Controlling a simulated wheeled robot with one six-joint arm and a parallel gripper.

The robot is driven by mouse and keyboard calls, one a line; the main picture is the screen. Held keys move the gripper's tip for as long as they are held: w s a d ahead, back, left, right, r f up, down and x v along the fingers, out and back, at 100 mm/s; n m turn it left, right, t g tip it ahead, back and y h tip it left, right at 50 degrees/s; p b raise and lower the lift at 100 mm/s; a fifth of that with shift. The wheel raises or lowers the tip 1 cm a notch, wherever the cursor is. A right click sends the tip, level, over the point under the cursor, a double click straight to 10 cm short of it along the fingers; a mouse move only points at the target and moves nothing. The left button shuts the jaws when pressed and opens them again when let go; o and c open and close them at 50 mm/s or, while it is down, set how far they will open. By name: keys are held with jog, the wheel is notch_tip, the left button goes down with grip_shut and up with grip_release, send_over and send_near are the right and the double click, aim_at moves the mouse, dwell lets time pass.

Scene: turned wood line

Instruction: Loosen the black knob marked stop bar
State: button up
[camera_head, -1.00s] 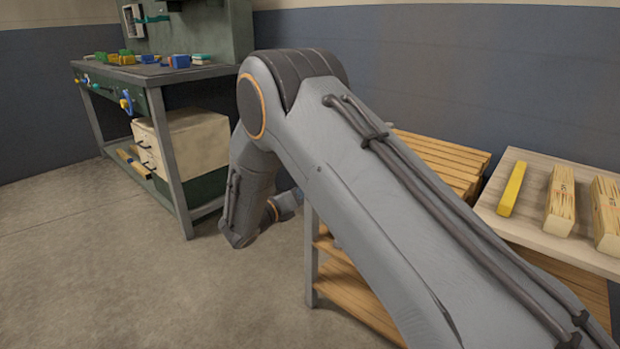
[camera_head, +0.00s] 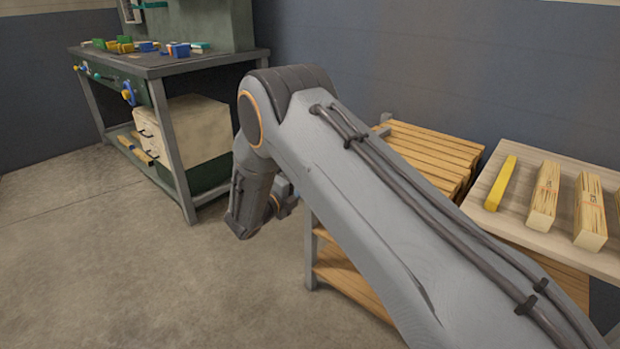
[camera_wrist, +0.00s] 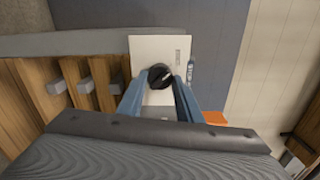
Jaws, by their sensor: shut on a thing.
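The black knob (camera_wrist: 160,77) shows in the wrist view, in front of a white plate (camera_wrist: 146,48) with small dark lettering that is too small to read. My gripper (camera_wrist: 160,88) has its two blue fingers on either side of the knob and is shut on it. In the head view my grey arm reaches forward and bends down. My fingertips and the knob are hidden there behind the arm.
A slatted wooden stack (camera_head: 425,150) stands behind my arm. To its right a pale table (camera_head: 470,204) carries a yellow bar (camera_head: 501,184) and wooden blocks (camera_head: 544,196). A green workbench (camera_head: 160,66) with coloured parts stands at left. Open floor lies in front of it.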

jog(key=shift+n, duration=0.4)
jog(key=o, duration=1)
jog(key=shift+o, duration=0.2)
jog(key=v, duration=0.7)
jog(key=shift+s+a+p, duration=0.25)
jog(key=shift+s+p, duration=0.05)
jog(key=shift+p, duration=0.1)
